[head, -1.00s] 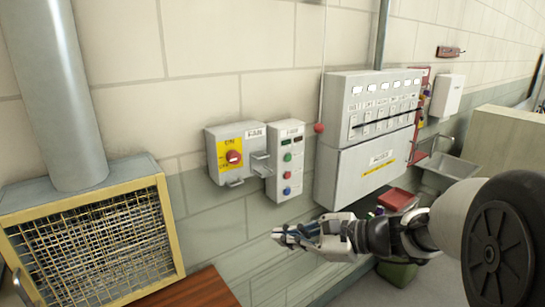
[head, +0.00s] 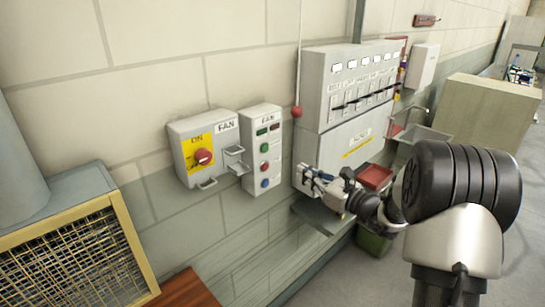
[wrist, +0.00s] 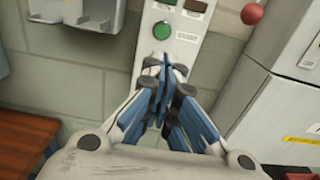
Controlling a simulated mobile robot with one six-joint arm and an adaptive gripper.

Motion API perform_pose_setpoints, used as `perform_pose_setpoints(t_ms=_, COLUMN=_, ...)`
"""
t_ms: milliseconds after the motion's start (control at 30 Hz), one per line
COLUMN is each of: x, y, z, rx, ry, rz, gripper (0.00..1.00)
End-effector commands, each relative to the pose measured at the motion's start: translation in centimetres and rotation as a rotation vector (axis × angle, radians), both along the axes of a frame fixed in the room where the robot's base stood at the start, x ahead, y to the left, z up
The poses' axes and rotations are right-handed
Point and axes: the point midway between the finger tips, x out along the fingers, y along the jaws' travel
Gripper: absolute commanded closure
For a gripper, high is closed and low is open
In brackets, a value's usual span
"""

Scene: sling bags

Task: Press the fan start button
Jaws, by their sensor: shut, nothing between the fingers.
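The fan control box (head: 263,150) is a narrow white panel on the wall, marked FAN at its top. It has a green button (head: 264,148), a red button (head: 264,167) below it and a blue button (head: 265,183) at the bottom. In the wrist view the green button (wrist: 163,30) shows just above my fingertips, with START lettered beside it. My gripper (head: 313,176) is shut and empty, to the right of the box in the head view. In the wrist view my gripper (wrist: 165,75) hides the lower buttons.
Left of the box is a FAN isolator (head: 203,150) with a red knob on a yellow plate. A large switch cabinet (head: 345,110) stands to the right. A red ball (head: 296,111) hangs on a cord between them. A yellow-framed grille (head: 80,255) is at lower left.

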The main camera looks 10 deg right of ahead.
Motion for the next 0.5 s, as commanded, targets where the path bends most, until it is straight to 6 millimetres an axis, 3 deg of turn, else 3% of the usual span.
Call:
perform_pose_setpoints(t_ms=167, x=2.0, y=1.6, z=0.0, rx=-0.001, ry=-0.002, rz=0.005, gripper=1.00)
perform_pose_setpoints(t_ms=500, x=8.0, y=5.6, z=-0.1, rx=-0.001, ry=-0.002, rz=0.005, gripper=1.00)
